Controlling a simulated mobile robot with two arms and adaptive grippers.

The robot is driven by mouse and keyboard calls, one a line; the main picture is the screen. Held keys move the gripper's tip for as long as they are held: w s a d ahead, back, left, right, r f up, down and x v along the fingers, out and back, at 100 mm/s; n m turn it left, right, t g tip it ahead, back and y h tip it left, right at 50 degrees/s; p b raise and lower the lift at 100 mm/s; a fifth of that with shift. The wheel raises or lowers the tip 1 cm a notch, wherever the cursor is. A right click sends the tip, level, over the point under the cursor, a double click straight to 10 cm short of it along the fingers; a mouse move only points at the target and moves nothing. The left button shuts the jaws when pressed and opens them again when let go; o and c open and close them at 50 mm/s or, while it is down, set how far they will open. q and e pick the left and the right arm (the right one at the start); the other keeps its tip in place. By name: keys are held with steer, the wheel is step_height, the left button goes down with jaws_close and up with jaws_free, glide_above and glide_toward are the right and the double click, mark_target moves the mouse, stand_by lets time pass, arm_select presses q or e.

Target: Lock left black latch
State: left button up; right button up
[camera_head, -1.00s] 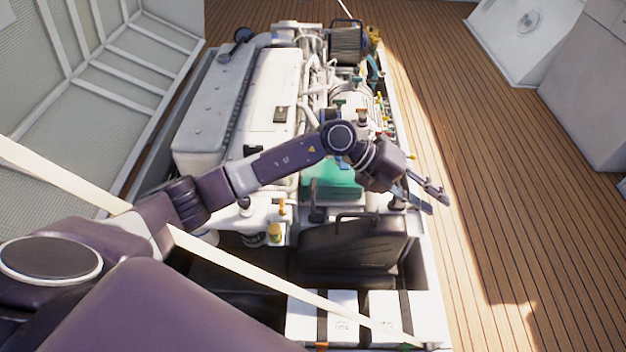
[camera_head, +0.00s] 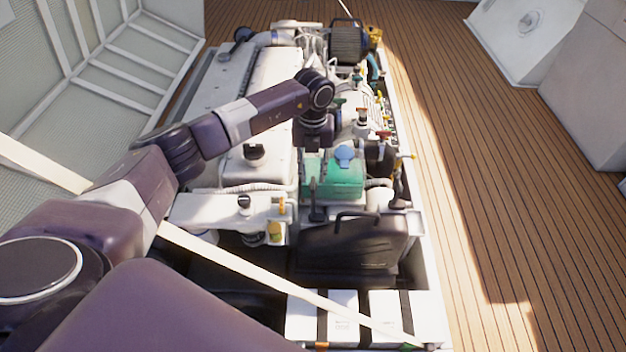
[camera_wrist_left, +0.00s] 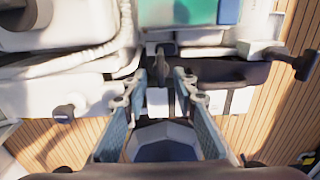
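The left black latch (camera_head: 316,203) appears to be the dark upright handle in front of the green box (camera_head: 335,180). In the left wrist view a dark upright handle (camera_wrist_left: 163,62), likely the same latch, shows just beyond the fingertips. My left gripper (camera_wrist_left: 160,76) is open, with one finger on each side of the line to that handle. I cannot tell whether it touches it. My right gripper is in neither view.
A black case with a handle (camera_head: 350,245) stands in front of the latch. Another black handle shows at the right (camera_wrist_left: 305,66). A black knob (camera_head: 244,203) sits on the white part to the left. A pale strap (camera_head: 250,270) crosses the hatch. Wooden deck (camera_head: 500,200) lies clear at right.

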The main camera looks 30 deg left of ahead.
arm_select(q)
steer(key=shift+f, duration=1.45)
jaws_close()
